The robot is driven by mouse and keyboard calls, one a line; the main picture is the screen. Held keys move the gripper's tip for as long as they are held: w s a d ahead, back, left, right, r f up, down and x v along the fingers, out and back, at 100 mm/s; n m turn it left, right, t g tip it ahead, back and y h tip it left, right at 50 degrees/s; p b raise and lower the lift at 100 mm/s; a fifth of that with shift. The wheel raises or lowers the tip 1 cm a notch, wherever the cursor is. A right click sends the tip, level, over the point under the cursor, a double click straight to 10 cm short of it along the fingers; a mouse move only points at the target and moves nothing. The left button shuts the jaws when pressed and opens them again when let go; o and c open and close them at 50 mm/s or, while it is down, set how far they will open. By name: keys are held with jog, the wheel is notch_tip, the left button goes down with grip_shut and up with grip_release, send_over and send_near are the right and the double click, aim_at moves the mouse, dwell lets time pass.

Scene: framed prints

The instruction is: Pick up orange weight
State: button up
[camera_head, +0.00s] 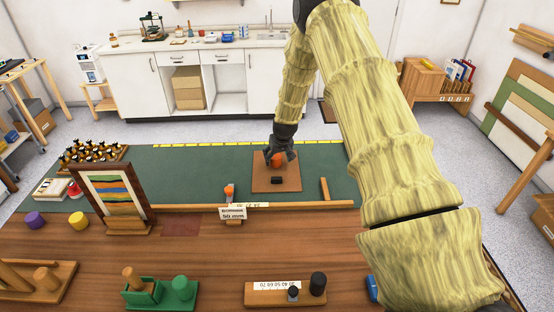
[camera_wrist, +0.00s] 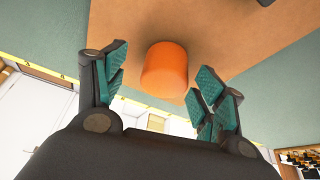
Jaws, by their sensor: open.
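The orange weight (camera_head: 276,161) is a small cylinder standing on a brown square board (camera_head: 262,184) on the green mat. In the wrist view the orange weight (camera_wrist: 166,70) sits between and just beyond the fingertips, on the brown board (camera_wrist: 236,30). My gripper (camera_head: 280,155) is open above and around the weight in the head view. In the wrist view its teal-padded fingers (camera_wrist: 160,85) are spread, with visible gaps on either side of the weight. The fingers partly hide the weight in the head view.
A framed striped print (camera_head: 113,190) stands at left. Another small orange object (camera_head: 229,190) stands behind a label card (camera_head: 232,213). The mat between is clear.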

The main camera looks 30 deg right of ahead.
jog(key=shift+w+a+f, duration=0.15)
jog(key=shift+w+f, duration=0.65)
jog(key=shift+w, duration=0.05)
jog(key=shift+s+r, duration=0.35)
jog(key=shift+s, duration=0.05)
jog(key=c, duration=0.6)
grip_shut()
